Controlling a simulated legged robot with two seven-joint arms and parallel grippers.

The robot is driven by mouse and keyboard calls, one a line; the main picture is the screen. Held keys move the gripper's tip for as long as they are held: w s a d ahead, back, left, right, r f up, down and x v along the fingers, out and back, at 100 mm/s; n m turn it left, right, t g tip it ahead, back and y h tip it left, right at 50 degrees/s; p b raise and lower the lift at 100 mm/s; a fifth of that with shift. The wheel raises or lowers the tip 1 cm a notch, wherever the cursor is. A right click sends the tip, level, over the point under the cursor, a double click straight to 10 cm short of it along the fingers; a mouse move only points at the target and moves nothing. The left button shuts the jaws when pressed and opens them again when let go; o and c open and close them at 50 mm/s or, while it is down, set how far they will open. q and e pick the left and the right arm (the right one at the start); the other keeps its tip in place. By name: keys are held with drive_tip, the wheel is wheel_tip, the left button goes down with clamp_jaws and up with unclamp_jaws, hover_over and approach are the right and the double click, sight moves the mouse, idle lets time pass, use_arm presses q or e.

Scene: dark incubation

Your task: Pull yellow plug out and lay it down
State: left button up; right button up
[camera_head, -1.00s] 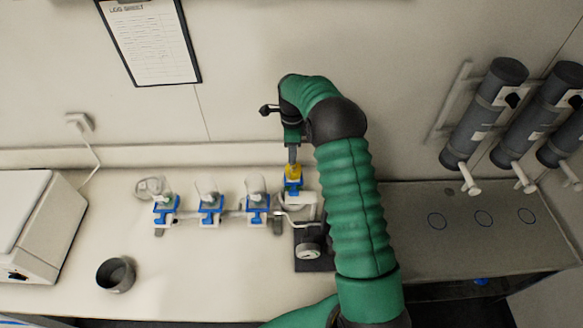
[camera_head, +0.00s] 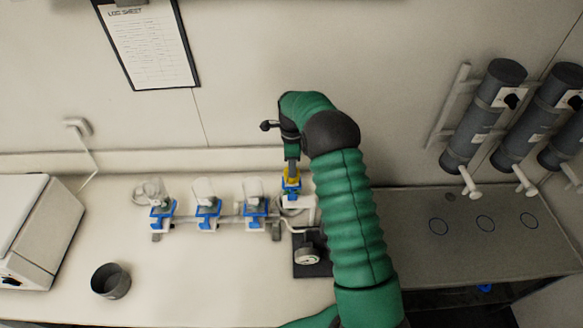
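The yellow plug (camera_head: 292,174) sits upright at the top of a blue-clamped fitting (camera_head: 291,187) on the right end of the white manifold on the bench. My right gripper (camera_head: 292,166) points straight down at the plug from above, and its fingertips overlap the plug in the picture. The fingers are small and seen edge-on, so I cannot tell whether they are closed on it. My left gripper is not in view.
Several clear flasks in blue clamps (camera_head: 207,205) stand along the manifold to the left. A gauge (camera_head: 307,256) is on a dark base in front. A dark cup (camera_head: 111,281) stands front left, with clear bench around it. Grey cylinders (camera_head: 486,116) hang at right.

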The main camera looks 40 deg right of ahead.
drive_tip(key=shift+w+f, duration=0.1)
idle(0.6)
drive_tip(key=shift+c, duration=0.3)
clamp_jaws()
drive_tip(key=shift+r, duration=0.2)
idle(1.0)
drive_tip(key=shift+r+p, duration=2.35)
drive_tip(key=shift+r, duration=0.5)
